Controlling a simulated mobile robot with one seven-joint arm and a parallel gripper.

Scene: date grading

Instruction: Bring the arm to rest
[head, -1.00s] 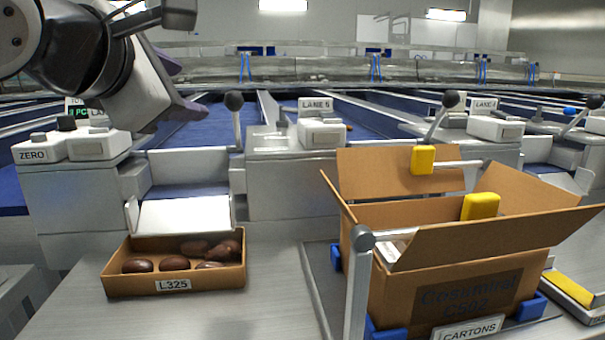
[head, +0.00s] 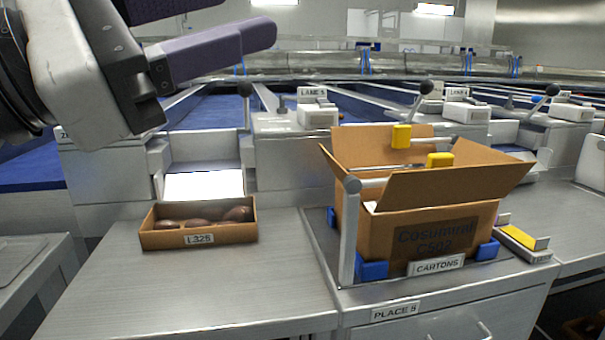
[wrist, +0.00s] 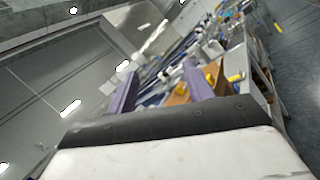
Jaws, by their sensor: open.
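My gripper (head: 215,30) is at the upper left of the head view, raised above the bench. Its purple fingers stand apart with nothing between them; the upper finger is partly cut off by the picture's top edge. In the wrist view the two fingers of my gripper (wrist: 160,92) point out over the tilted room with a clear gap between them.
A small brown box (head: 165,238) labelled L325 holds several dark dates on the bench (head: 210,290). An open carton (head: 425,215) stands right of it in a holder with blue corners. Bench front is clear.

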